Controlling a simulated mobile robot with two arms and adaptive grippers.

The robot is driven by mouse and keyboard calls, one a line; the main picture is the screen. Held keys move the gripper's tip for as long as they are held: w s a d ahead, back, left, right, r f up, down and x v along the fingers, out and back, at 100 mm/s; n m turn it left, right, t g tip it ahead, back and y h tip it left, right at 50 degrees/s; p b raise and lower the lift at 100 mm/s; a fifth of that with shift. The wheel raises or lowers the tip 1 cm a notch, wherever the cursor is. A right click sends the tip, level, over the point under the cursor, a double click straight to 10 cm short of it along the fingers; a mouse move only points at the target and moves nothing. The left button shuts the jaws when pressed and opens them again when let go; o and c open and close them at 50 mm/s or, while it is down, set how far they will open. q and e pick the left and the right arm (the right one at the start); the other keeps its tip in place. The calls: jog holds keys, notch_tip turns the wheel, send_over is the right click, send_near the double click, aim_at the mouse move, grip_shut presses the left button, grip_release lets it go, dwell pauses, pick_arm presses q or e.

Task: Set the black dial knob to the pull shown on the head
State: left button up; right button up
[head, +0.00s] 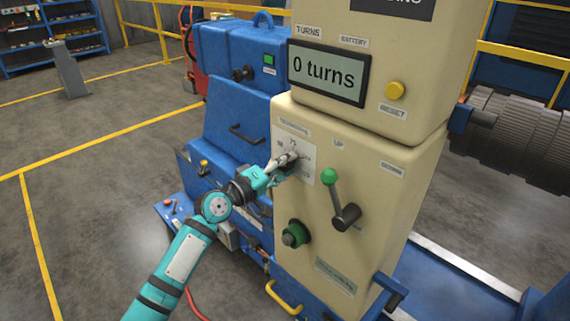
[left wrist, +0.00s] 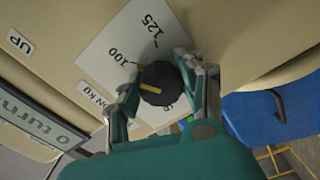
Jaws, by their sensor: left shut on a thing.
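The black dial knob (left wrist: 160,76) shows in the left wrist view with a yellow mark on its face. It sits on a white scale plate (left wrist: 118,52) with printed figures 100 and 125 and others partly hidden by the fingers. I cannot tell exactly which figure the mark points to. My left gripper (head: 290,161) is shut on the knob, with one finger on each side of it; the fingers also show in the left wrist view (left wrist: 157,73). In the head view the gripper hides most of the knob. My right gripper is not in view.
The beige head carries a display (head: 328,73) reading "0 turns", a yellow reset button (head: 396,91), a green-knobbed lever (head: 340,203) and a green-ringed knob (head: 296,234). A dark sign at the top is cut off. Blue machine housing (head: 232,122) stands behind my left arm.

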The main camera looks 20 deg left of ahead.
pick_arm(q)
jog(key=o, duration=1.2)
jog(key=shift+c, duration=0.2)
jog(key=v, duration=1.2)
